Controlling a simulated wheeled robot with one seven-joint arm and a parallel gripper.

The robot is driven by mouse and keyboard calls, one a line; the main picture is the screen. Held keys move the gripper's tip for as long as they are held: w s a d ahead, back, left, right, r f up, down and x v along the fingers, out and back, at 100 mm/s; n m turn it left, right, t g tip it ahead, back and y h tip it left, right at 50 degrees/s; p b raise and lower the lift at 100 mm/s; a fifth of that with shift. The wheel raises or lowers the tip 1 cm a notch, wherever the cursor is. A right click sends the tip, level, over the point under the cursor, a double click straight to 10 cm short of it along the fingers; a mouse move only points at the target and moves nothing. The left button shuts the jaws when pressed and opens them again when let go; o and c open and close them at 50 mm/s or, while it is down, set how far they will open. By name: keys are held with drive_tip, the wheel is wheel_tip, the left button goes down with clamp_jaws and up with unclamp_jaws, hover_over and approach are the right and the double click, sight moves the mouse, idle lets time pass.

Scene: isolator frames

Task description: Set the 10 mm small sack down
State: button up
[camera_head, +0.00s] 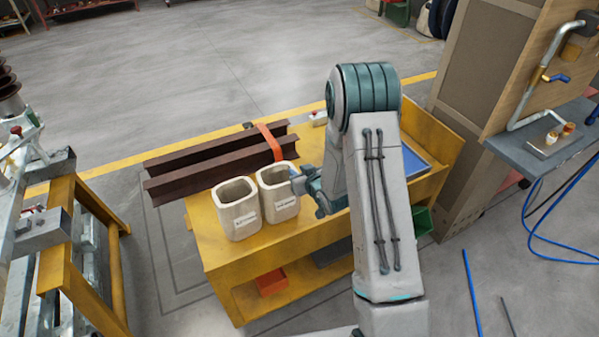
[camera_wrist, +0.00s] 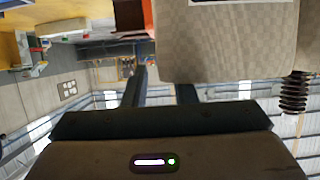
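Two cream open-topped sacks stand side by side on the yellow cart (camera_head: 310,237): a left sack (camera_head: 236,212) and a right sack (camera_head: 280,201). Each has a white label too small to read, so I cannot tell which is the 10 mm one. My gripper (camera_head: 299,183) is at the right sack's upper right rim. In the wrist view a checkered sack (camera_wrist: 230,45) fills the upper right, close to my gripper (camera_wrist: 161,85). The fingers are apart; the right finger's tip is hidden by the sack, and I cannot tell whether they pinch its wall.
Dark steel beams (camera_head: 205,167) with an orange strap (camera_head: 270,142) lie behind the sacks. A blue tray (camera_head: 413,162) is at the cart's right. A wooden cabinet (camera_head: 478,110) stands to the right and a yellow frame (camera_head: 92,255) to the left.

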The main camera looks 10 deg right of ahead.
drive_tip(key=shift+r, duration=0.1)
drive_tip(key=shift+r+p, duration=0.15)
drive_tip(key=shift+p, duration=0.15)
drive_tip(key=s+d+r+m+g+h+b, duration=0.15)
drive_tip(key=s+d+r, duration=0.25)
drive_tip(key=s+r, duration=0.4)
drive_tip(key=s+d+r+m+g+h, duration=0.1)
drive_tip(key=s+d+r+g+h, duration=0.2)
drive_tip(key=s+r, duration=0.45)
drive_tip(key=s+a+r+g, duration=0.1)
drive_tip(key=s+r+g, duration=0.1)
drive_tip(key=s, duration=0.7)
drive_tip(key=s+a+r+m+g, duration=0.1)
drive_tip(key=s+a+r+g, duration=0.1)
drive_tip(key=s, duration=0.7)
drive_tip(key=shift+r+g, duration=0.55)
drive_tip(key=shift+g, duration=0.2)
drive_tip(key=shift+s+d, duration=0.1)
